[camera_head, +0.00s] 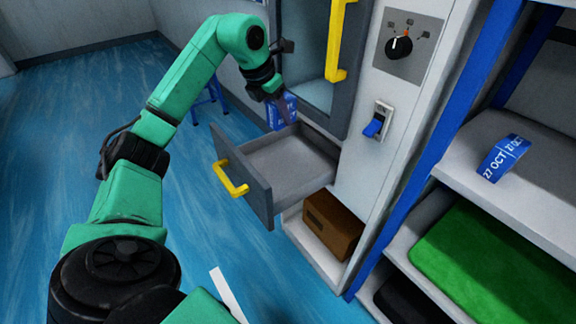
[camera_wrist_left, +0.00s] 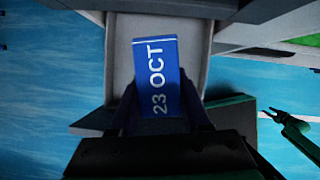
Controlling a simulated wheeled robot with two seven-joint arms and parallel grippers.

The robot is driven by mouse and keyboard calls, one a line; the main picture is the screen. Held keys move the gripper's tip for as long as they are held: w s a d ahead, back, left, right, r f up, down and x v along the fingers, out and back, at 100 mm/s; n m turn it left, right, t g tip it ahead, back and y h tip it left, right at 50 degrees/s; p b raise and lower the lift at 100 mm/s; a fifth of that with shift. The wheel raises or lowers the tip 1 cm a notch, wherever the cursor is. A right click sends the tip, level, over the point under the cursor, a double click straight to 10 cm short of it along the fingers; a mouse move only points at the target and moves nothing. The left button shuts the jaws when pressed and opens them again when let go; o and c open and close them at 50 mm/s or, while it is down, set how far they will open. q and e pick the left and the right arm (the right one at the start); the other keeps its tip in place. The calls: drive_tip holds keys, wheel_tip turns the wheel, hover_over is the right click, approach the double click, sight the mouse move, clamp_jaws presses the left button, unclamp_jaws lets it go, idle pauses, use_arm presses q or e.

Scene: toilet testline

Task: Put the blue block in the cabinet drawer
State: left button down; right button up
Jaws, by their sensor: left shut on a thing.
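A blue block (camera_head: 283,110) is held by my left gripper (camera_head: 285,97) near the far end of the open cabinet drawer. The left wrist view shows the block (camera_wrist_left: 156,75) between the fingers, with "23 OCT" in white on its face. The cabinet drawer (camera_head: 290,160) is pulled out and looks empty. Its front panel has a yellow handle (camera_head: 231,178). In the left wrist view the pale drawer floor (camera_wrist_left: 122,60) lies behind the block. A small green arm end, probably my right gripper (camera_wrist_left: 272,115), shows at the right; its opening is unclear.
Another blue block (camera_head: 503,158), marked "27 OCT", lies on the right shelf. A brown box (camera_head: 332,224) sits in the compartment below the drawer. A cabinet door with a yellow handle (camera_head: 341,40) stands above the drawer. A blue stool (camera_head: 210,100) is behind my left arm.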

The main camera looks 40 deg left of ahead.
use_arm(q)
drive_tip(key=shift+a+r+n+y, duration=0.4)
drive_tip(key=shift+a+r+n, duration=0.25)
drive_tip(key=shift+n, duration=0.35)
drive_tip(key=shift+a+f+n, duration=0.15)
drive_tip(key=shift+f+n, duration=0.05)
drive_tip(key=shift+n, duration=0.1)
drive_tip(key=b, duration=0.2)
hover_over(279, 170)
drive_tip(key=s, duration=0.2)
drive_tip(key=f, duration=0.5)
drive_tip(key=shift+w+f, duration=0.15)
drive_tip(key=shift+w, duration=0.05)
wheel_tip(279, 170, down, 13)
drive_tip(key=shift+f+b, duration=0.2)
drive_tip(key=shift+b, duration=1.05)
drive_tip(key=shift+w+f, duration=0.1)
drive_tip(key=shift+f, duration=0.2)
use_arm(e)
drive_tip(key=w+a, duration=0.2)
drive_tip(key=w, duration=0.5)
drive_tip(key=shift+w+f, duration=0.15)
drive_tip(key=shift+f, duration=0.15)
use_arm(q)
drive_tip(key=shift+f, duration=0.1)
use_arm(e)
drive_tip(key=shift+f, duration=0.1)
